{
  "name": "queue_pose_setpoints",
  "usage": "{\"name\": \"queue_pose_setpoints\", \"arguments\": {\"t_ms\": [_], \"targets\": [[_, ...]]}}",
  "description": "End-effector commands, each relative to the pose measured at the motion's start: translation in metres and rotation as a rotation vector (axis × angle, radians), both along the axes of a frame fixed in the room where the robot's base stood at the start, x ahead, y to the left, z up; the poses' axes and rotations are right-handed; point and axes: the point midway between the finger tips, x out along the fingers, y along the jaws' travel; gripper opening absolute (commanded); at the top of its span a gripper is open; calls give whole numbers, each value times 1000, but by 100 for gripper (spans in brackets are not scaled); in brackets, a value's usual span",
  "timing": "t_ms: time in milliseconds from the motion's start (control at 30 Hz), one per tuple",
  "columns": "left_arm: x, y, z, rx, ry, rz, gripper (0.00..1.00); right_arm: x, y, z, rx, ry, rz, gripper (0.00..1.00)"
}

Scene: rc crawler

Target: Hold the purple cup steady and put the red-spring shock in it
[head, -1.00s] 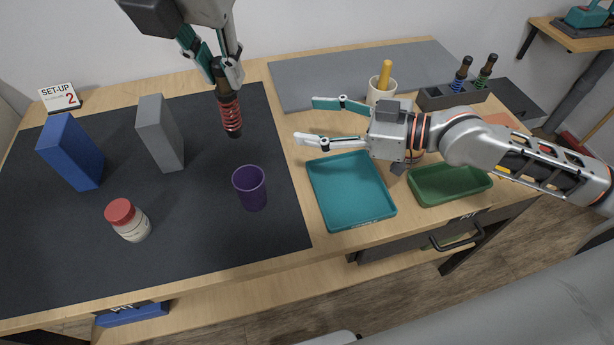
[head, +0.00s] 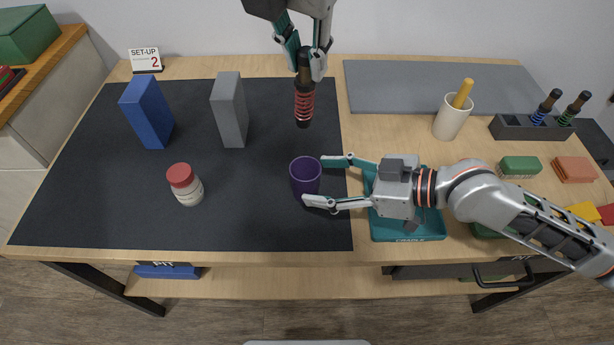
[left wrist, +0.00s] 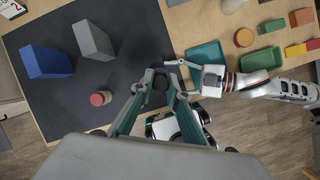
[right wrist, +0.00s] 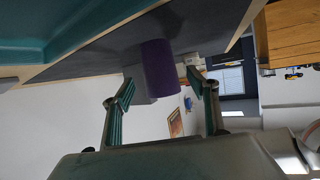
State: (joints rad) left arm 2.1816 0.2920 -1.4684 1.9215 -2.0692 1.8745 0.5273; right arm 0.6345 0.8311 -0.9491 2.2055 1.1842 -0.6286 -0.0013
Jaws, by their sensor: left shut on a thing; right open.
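The purple cup (head: 305,177) stands upright on the black mat, near its right edge. My right gripper (head: 328,181) is open, with its fingertips at the right side of the cup; I cannot tell if they touch it. In the right wrist view the cup (right wrist: 159,68) shows beyond and between the open fingers (right wrist: 165,90). My left gripper (head: 306,62) is shut on the dark upper end of the red-spring shock (head: 304,102). The shock hangs upright, spring down, above the mat and behind the cup in the head view. In the left wrist view the fingers largely hide it.
A blue block (head: 147,112), a grey block (head: 230,110) and a red-capped jar (head: 185,184) stand on the mat (head: 110,200). A teal tray (head: 408,229) lies under my right arm. A white cup (head: 450,118) and a shock rack (head: 520,128) are at the right.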

Motion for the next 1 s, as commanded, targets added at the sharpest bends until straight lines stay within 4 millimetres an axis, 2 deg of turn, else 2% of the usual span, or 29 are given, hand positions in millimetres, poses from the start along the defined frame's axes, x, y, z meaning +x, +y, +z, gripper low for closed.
{"name": "queue_pose_setpoints", "arguments": {"t_ms": [100,300,700,733,800,900,1000], "targets": [[0,0,0,0,0,0,0,6,17,-6,3,1,0,59],[0,0,0,0,-1,0,0,14,34,-15,1,0,0,59],[0,0,0,0,-1,0,0,16,39,-18,-1,0,-1,59],[0,0,0,0,-1,0,0,16,39,-18,-1,0,-1,56],[0,0,0,0,-1,0,0,16,39,-17,-1,0,-1,38],[0,0,0,0,-1,0,0,16,39,-17,-1,0,-1,17],[0,0,0,0,-1,0,0,16,39,-17,-1,0,-1,17]]}}
